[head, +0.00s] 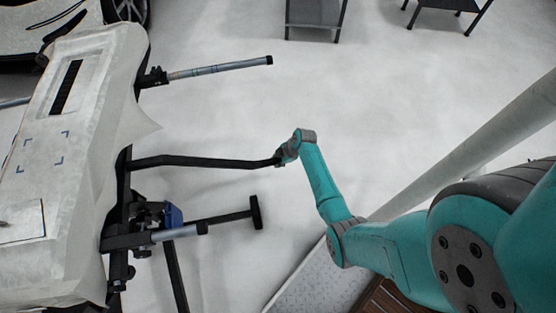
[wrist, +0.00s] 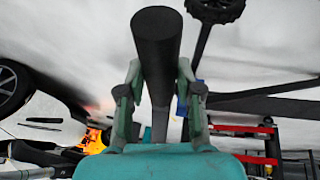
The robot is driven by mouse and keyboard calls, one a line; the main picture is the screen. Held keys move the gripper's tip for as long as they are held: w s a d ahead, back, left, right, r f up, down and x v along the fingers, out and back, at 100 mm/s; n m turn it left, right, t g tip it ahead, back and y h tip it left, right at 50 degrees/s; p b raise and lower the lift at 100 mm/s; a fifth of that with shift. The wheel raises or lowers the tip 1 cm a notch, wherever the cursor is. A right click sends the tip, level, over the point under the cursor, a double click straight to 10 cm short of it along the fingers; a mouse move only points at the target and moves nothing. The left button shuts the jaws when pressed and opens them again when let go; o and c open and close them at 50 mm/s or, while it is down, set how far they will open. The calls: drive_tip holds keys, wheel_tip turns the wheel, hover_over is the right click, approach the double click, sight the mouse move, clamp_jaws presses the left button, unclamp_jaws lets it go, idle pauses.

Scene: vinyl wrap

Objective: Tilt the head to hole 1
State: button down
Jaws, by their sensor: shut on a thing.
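A work stand (head: 120,240) is at the left in the head view. Its head carries a flat panel (head: 100,120) draped in pale wrap. A long black lever bar (head: 200,161) runs right from the stand. My gripper (head: 283,157) is shut on the bar's free end. A blue clamp part (head: 173,214) is on the stand below the bar. The holes of the tilt head are too small or hidden to tell.
A grey-handled bar (head: 220,68) sticks out above the lever, and a black T-shaped foot (head: 256,212) below it. A car (head: 60,25) is at the upper left. A dark cart (head: 315,18) stands at the top. Pale floor between is clear.

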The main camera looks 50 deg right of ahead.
wheel_tip(320, 180, up, 21)
drive_tip(key=g+h, duration=0.2)
drive_tip(key=h, duration=0.1)
drive_tip(key=shift+d, duration=0.3)
drive_tip(key=shift+f, duration=0.1)
drive_tip(key=c, duration=1.2)
unclamp_jaws()
drive_tip(key=o, duration=0.4)
drive_tip(key=shift+o, duration=0.2)
drive_tip(key=shift+s, duration=0.15)
drive_tip(key=v, duration=1.2)
drive_tip(key=shift+w+a, duration=0.25)
